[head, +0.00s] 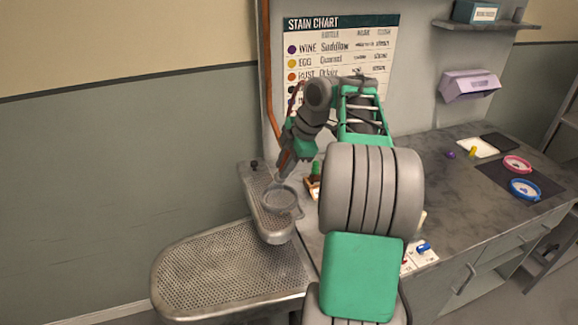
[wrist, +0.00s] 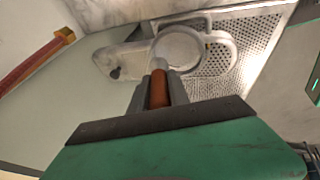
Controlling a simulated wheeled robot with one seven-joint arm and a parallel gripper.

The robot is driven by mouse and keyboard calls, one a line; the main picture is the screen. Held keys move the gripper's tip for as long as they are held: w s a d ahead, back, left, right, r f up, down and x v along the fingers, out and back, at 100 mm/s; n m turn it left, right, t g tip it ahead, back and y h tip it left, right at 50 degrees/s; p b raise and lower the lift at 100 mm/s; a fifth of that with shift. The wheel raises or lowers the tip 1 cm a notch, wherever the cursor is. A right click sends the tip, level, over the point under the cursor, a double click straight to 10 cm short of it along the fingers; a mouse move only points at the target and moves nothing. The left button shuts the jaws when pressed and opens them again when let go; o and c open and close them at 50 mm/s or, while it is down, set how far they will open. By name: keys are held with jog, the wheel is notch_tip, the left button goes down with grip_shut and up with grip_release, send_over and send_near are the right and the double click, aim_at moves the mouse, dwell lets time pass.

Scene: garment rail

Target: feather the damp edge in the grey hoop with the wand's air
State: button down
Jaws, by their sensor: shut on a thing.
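The grey hoop (head: 283,199) lies on the small perforated metal board at the left of the counter. In the wrist view the hoop (wrist: 182,47) is ahead of my gripper, with pale cloth inside its ring. My gripper (head: 287,162) is shut on the wand (wrist: 158,88), whose orange-brown handle shows between the fingers. The wand's pale tip points toward the hoop and overlaps its near edge in the wrist view. I cannot tell whether the tip touches the cloth. No damp edge can be made out on the cloth.
A larger perforated board (head: 230,268) stands below the small one (head: 257,190). A pink hoop (head: 517,164) and a blue hoop (head: 525,189) lie on a dark mat at the right. A stain chart (head: 335,50) hangs behind my arm. A red-brown hose (wrist: 35,60) is at the left.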

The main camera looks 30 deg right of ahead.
jog(key=shift+s+a+b, duration=1.8)
jog(key=shift+s+a, duration=0.75)
jog(key=shift+s, duration=0.1)
jog(key=d+p, duration=0.3)
jog(key=d, duration=0.4)
jog(key=shift+w+d, duration=0.3)
jog(key=shift+d, duration=0.05)
dwell(0.8)
notch_tip(320, 180, up, 7)
jog(key=p, duration=0.6)
jog(key=shift+p, duration=0.35)
